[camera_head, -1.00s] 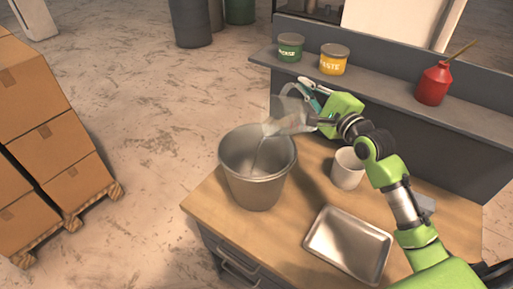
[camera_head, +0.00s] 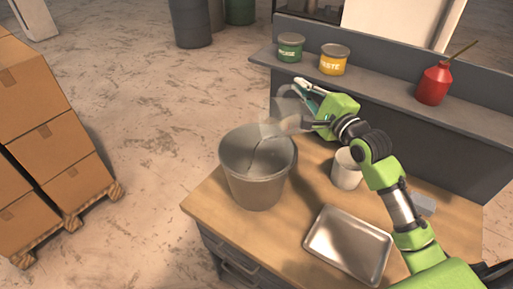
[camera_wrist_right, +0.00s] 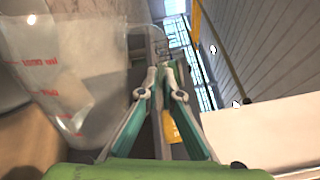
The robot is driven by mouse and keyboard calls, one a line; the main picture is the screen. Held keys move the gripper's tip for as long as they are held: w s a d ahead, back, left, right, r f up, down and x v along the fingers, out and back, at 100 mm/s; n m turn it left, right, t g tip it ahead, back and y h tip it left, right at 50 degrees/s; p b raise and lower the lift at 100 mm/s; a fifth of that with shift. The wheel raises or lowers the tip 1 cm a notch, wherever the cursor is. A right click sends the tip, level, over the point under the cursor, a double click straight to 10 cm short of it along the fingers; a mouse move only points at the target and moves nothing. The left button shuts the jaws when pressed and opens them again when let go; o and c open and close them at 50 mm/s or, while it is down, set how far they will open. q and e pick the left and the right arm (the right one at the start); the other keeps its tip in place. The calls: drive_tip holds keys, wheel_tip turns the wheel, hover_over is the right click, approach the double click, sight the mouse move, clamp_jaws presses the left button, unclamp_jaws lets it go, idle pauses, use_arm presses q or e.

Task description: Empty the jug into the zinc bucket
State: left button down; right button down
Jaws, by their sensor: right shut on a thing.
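My right gripper (camera_head: 303,102) is shut on the clear jug (camera_head: 285,123), which it holds tilted above the bucket's right rim. In the right wrist view the jug (camera_wrist_right: 62,62) shows red volume marks, and the gripper's fingers (camera_wrist_right: 161,78) come together at its handle. The zinc bucket (camera_head: 258,188) stands upright on the left part of the wooden worktop. A thin line of liquid runs from the jug's mouth down into the bucket. The liquid level in the jug and in the bucket is hard to make out. My left gripper is out of view.
A white mug (camera_head: 346,170) stands right of the bucket, partly behind my arm. A metal tray (camera_head: 348,243) lies at the worktop's front. The shelf behind (camera_head: 386,84) holds a green can (camera_head: 290,47), a yellow can (camera_head: 334,59) and a red oil can (camera_head: 434,83).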

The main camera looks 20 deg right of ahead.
sight(286, 86)
drive_tip(key=shift+s+a+r+n, duration=0.15)
drive_tip(key=shift+a+n, duration=0.35)
drive_tip(key=shift+a, duration=0.3)
idle(0.4)
drive_tip(key=shift+s+a+r+n+p, duration=0.1)
drive_tip(key=shift+a+r+n+p, duration=0.3)
drive_tip(key=shift+a+p, duration=0.2)
drive_tip(key=shift+s+a+r+n+p, duration=0.1)
drive_tip(key=shift+a+r+n+p, duration=0.2)
drive_tip(key=shift+a+n+p, duration=0.3)
idle(0.5)
drive_tip(key=shift+s+a+r+n+p, duration=0.1)
drive_tip(key=shift+a+r+n+p, duration=0.1)
drive_tip(key=shift+a+n+p, duration=0.35)
